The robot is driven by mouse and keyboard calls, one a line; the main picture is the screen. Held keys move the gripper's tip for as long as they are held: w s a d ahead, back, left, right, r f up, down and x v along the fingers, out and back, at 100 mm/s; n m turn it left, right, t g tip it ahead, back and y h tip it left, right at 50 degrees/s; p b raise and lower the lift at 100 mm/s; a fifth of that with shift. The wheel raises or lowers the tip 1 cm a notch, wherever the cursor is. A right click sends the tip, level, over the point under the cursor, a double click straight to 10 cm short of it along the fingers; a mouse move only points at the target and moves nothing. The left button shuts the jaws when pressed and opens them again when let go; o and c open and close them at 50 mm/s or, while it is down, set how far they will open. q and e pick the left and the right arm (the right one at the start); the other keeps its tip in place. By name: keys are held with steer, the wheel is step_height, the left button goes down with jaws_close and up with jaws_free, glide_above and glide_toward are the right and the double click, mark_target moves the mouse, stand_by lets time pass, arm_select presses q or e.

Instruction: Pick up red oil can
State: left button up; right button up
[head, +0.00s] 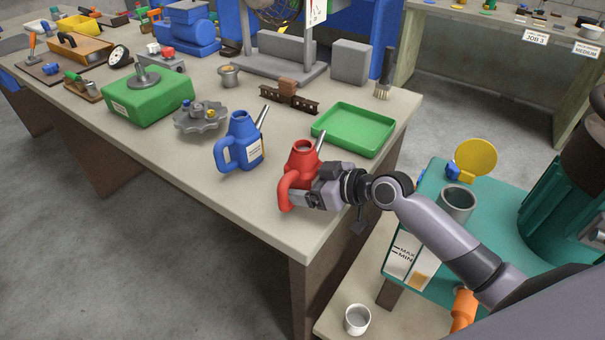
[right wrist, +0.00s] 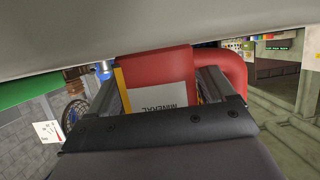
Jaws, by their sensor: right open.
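The red oil can (head: 303,158) stands upright near the front right corner of the long workbench (head: 262,205), with its handle to the left and its spout up to the right. My right gripper (head: 310,192) is at the can's body, coming from the right. In the right wrist view the red can (right wrist: 155,68) with a white label lies between the two open fingers (right wrist: 163,92). Whether either finger touches it, I cannot tell. The gripper hides part of the can in the head view. My left gripper is not in view.
A blue oil can (head: 240,145) stands just left of the red one. A green tray (head: 354,146) lies behind it. A grey valve part (head: 200,120) and a green box (head: 148,100) are farther left. A teal cart (head: 425,225) with a grey cup stands right of the bench.

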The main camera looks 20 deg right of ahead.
steer(key=c, duration=1)
steer(key=shift+r, duration=0.1)
